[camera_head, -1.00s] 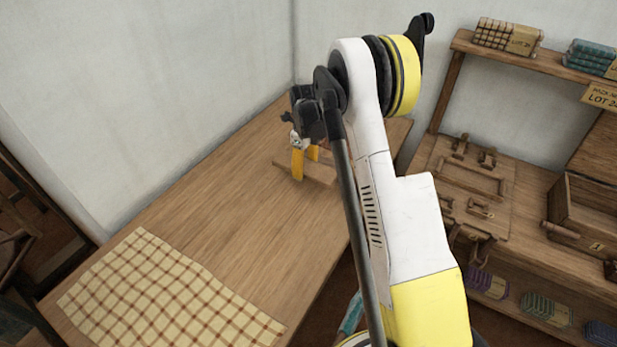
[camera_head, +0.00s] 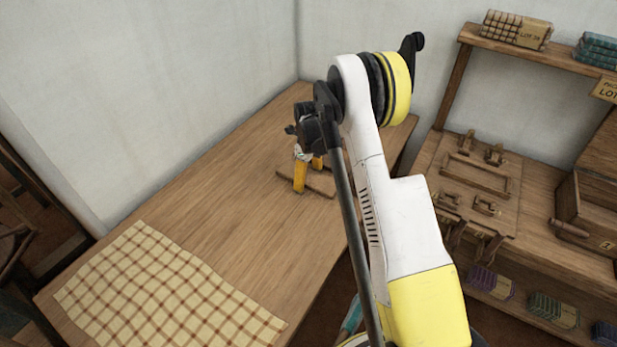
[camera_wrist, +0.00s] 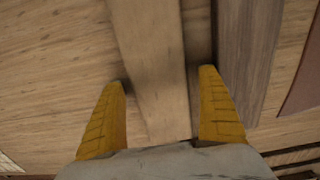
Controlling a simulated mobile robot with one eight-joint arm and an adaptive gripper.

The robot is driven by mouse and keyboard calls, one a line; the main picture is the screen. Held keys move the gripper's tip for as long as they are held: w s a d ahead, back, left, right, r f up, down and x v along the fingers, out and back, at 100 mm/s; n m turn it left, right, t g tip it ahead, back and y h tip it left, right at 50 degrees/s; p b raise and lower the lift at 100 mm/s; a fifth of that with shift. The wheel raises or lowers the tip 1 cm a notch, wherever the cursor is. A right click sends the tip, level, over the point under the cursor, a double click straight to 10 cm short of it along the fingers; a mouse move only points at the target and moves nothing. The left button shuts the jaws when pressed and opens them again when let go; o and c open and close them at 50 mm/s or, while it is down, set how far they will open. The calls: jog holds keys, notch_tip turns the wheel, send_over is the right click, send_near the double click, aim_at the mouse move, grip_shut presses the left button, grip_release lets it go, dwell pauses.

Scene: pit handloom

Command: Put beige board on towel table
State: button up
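The beige board (camera_head: 322,184) lies low over the far part of the towel table (camera_head: 215,190), seemingly flat on its top. In the wrist view the board (camera_wrist: 160,65) runs as a pale strip between my fingers. My gripper (camera_head: 308,177) points down at it, one yellow finger to each side. In the wrist view my gripper (camera_wrist: 165,110) has its fingers spread, with small gaps to the board, so it looks open. My arm may hide part of the board's right end.
A checked towel (camera_head: 165,290) covers the table's near end. White walls (camera_head: 180,70) bound its left and far sides. At right stand a bench (camera_head: 450,175) with wooden frames, an open box (camera_head: 590,210) and a shelf (camera_head: 535,55) with cloth bundles. The middle tabletop is clear.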

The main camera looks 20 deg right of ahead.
jog(key=shift+r, duration=0.1)
notch_tip(320, 180, up, 12)
jog(key=p, duration=0.4)
notch_tip(320, 180, up, 16)
jog(key=n+t, duration=0.2)
jog(key=n, duration=0.8)
send_over(308, 177)
jog(key=s+a, duration=0.6)
jog(key=s, duration=0.2)
jog(key=s+a+r+n+t, duration=0.2)
jog(key=s+a+n, duration=0.1)
jog(key=s+n, duration=0.6)
jog(key=s+a+r+n+t, duration=0.2)
jog(key=s+a+n+t, duration=0.1)
jog(key=s+n, duration=0.7)
jog(key=s+a, duration=0.1)
jog(key=s, duration=0.2)
jog(key=shift+s+r, duration=0.2)
jog(key=shift+r, duration=0.15)
jog(key=shift+a, duration=0.15)
